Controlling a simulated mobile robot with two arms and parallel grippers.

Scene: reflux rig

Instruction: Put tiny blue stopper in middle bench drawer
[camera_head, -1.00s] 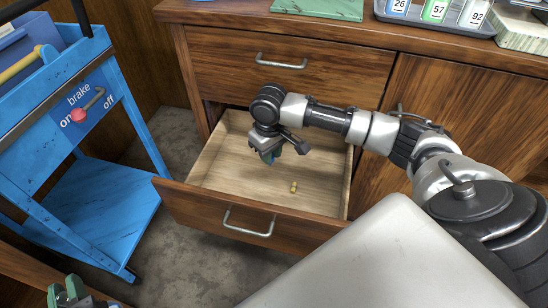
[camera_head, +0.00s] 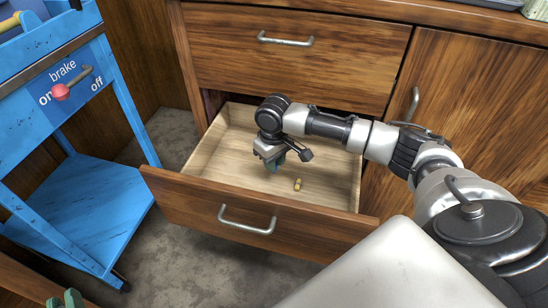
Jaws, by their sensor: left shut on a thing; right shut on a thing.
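An open wooden bench drawer (camera_head: 193,203) sits below a shut drawer (camera_head: 340,72). My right gripper (camera_head: 273,165) reaches into the open drawer from the right, pointing down above its floor. It is shut on a tiny thing, apparently the blue stopper, mostly hidden between the greenish-blue fingertips. I cannot tell whether the stopper touches the drawer floor. My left gripper (camera_head: 66,301) shows only its green fingertips at the bottom left edge. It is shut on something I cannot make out.
A small brass-coloured piece (camera_head: 298,184) lies on the drawer floor, just right of my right gripper. A blue cart (camera_head: 80,190) with a red-knobbed brake lever (camera_head: 62,91) stands at left. A wooden cupboard door (camera_head: 470,110) is at right. Drawer floor around the gripper is mostly clear.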

